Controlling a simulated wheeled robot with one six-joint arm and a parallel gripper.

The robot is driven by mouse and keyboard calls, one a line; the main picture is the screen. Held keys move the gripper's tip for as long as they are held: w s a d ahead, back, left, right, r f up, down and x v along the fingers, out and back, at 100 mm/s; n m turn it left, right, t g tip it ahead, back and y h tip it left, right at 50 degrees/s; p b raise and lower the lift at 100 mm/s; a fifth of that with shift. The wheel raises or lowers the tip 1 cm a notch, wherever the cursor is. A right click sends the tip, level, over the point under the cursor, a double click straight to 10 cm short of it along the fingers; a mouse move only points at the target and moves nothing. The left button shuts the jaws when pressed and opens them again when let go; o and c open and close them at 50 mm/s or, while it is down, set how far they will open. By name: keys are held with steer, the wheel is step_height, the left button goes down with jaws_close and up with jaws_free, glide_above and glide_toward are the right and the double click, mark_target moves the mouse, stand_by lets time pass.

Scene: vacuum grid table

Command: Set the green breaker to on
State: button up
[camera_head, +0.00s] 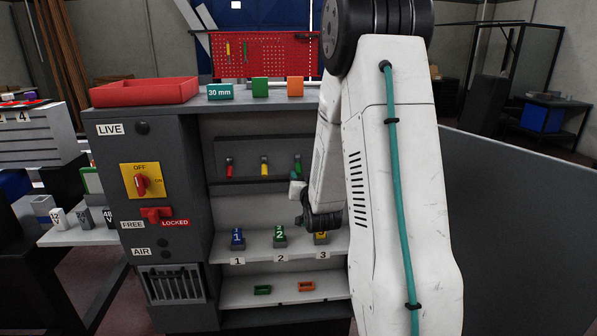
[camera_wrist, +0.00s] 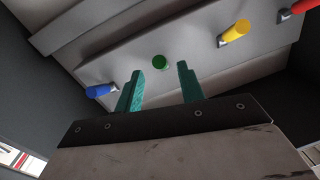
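The green breaker (camera_head: 297,166) is on the grey panel of the machine. Its green lever end (camera_wrist: 160,62) appears in the wrist view between and beyond my two teal fingers, apart from them. My gripper (camera_wrist: 158,82) is open and empty, facing the panel. In the head view my gripper (camera_head: 297,188) is just below the green breaker, partly hidden by my arm. The yellow breaker (camera_head: 264,168) and red breaker (camera_head: 229,170) hang in the same row, levers pointing down. A blue breaker (camera_wrist: 100,91) shows beside the left finger in the wrist view; my arm hides it in the head view.
Below the panel, a shelf (camera_head: 265,245) holds numbered blue, green and yellow blocks. A lower shelf has small green and orange trays. The cabinet (camera_head: 155,225) with a yellow rotary switch (camera_head: 141,182) stands left. A red tray (camera_head: 145,92) and coloured blocks sit on top.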

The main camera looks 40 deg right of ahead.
mark_target(300, 172)
steer(key=shift+x, duration=2.8)
jaws_close()
